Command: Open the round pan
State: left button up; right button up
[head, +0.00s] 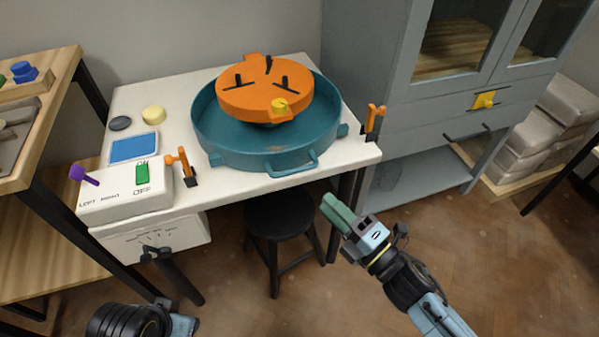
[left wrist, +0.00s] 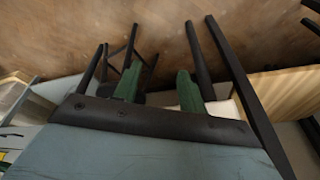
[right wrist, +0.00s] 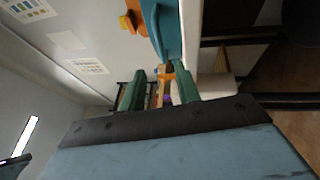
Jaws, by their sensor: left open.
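The round pan (head: 240,157) is a wide teal basin with a front loop handle, standing on a white table. My left gripper (left wrist: 158,75) is open and empty, pointing toward the floor.
A white control box (head: 125,190) with a purple lever and green switch sits at the table's front left. A black stool (head: 280,222) stands under the front edge. A grey cabinet (head: 400,100) is close at the right, and a wooden shelf (head: 40,225) at the left.

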jog(key=b+x, duration=0.1)
jog(key=x, duration=0.8)
jog(key=shift+w, duration=0.15)
jog(key=shift+w+a+b, duration=0.3)
pick_arm(q)
jog(key=shift+t+h, duration=0.3)
jog(key=shift+t, duration=0.4)
jog(key=r, duration=0.1)
jog(key=d+r, duration=0.1)
jog(key=w+r, duration=0.1)
jog(key=r, duration=0.1)
jog(key=shift+d, duration=0.25)
pick_arm(e)
grip_shut()
